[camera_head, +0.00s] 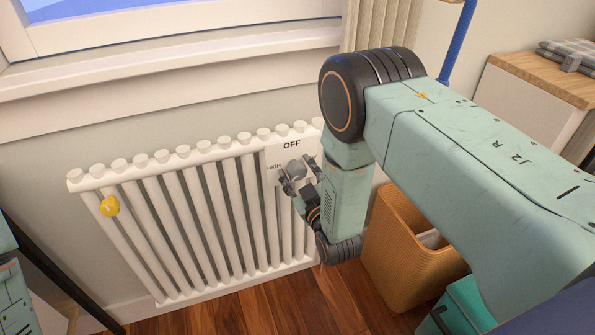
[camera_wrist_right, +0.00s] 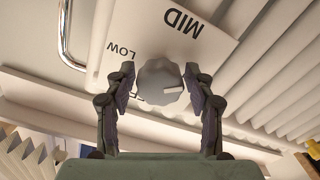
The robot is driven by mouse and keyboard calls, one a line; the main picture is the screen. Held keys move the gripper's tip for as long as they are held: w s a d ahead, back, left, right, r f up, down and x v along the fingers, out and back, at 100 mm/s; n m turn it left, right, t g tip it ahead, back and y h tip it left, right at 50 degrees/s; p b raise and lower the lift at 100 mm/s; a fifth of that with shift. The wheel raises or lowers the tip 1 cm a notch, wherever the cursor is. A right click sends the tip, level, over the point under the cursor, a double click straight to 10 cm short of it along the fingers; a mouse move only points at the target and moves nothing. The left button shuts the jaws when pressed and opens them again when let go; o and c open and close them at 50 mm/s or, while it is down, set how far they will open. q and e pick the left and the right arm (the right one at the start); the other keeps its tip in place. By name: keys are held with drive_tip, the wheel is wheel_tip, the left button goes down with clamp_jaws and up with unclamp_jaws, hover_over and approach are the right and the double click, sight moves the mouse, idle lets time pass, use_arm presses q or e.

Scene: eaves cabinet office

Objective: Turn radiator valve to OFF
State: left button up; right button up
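The grey radiator valve knob (camera_wrist_right: 160,82) shows in the right wrist view on a white label plate (camera_wrist_right: 215,25). Its white pointer mark faces right there. MID is printed at the top, LOW at the left, and the knob partly covers letters below it. In the head view, the plate (camera_head: 271,168) on the radiator reads OFF at the top and HIGH at the left. My right gripper (camera_head: 298,176) is at the plate; its fingers (camera_wrist_right: 160,86) stand on both sides of the knob, with small gaps seeming to show. My left gripper is out of view.
The white ribbed radiator (camera_head: 190,205) stands under a window sill (camera_head: 170,80). A small yellow object (camera_head: 109,205) is at its left end. A tan bin (camera_head: 405,245) stands on the wooden floor to the right, near a cabinet with a wooden top (camera_head: 540,75).

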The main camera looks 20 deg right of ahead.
drive_tip(key=shift+o, duration=0.8)
drive_tip(key=s, duration=1.2)
drive_tip(key=shift+d, duration=0.2)
